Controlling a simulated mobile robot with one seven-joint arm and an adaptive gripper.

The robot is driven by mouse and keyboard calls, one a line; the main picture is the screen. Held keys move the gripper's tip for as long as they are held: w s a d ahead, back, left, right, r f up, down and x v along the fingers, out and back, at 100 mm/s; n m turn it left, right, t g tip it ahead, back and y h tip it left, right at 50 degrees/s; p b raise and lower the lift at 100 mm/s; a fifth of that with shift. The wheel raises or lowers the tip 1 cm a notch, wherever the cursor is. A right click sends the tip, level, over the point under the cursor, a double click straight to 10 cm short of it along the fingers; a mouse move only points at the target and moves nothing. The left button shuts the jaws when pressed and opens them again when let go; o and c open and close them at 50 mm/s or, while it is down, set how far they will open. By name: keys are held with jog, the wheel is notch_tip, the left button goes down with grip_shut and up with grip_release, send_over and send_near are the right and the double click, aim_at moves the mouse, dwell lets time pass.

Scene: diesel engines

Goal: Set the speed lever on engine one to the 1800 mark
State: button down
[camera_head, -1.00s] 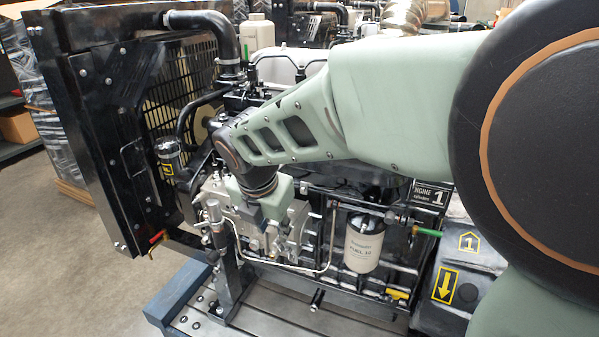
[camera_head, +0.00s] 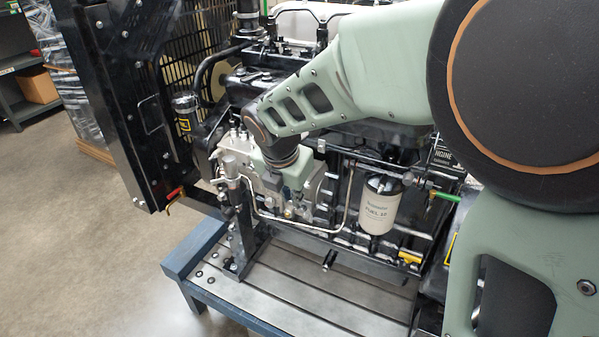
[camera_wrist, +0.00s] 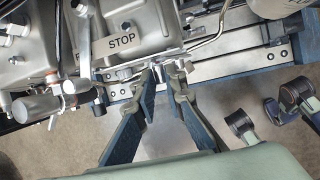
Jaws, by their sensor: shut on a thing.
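Engine one (camera_head: 330,155) stands on a slotted metal bed, its number sign partly covered by my arm. My gripper (camera_wrist: 163,76) reaches to the edge of a grey metal pump housing (camera_wrist: 135,20) with a STOP label (camera_wrist: 121,40). Its two fingers come close together at the tips, shut on a small part there that I take to be the speed lever. The fingertips and my arm hide most of that part. In the head view, my wrist covers the place. No 1800 mark can be read in either view.
A white fuel filter (camera_head: 380,204) hangs right of my wrist. A thin metal pipe (camera_head: 290,228) runs below it. A black radiator frame (camera_head: 125,90) stands at the left. The blue bench (camera_head: 190,262) has bare bed in front, with open floor beyond.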

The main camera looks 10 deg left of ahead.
jog(key=shift+a+r+p, duration=0.15)
jog(key=shift+r+p, duration=0.05)
jog(key=shift+p, duration=0.75)
jog(key=shift+f+h, duration=0.2)
jog(key=shift+h, duration=0.1)
jog(key=c, duration=2)
grip_release()
jog(key=shift+r, duration=0.1)
jog(key=v, duration=1.2)
jog(key=shift+w, duration=0.15)
jog(key=shift+w, duration=0.1)
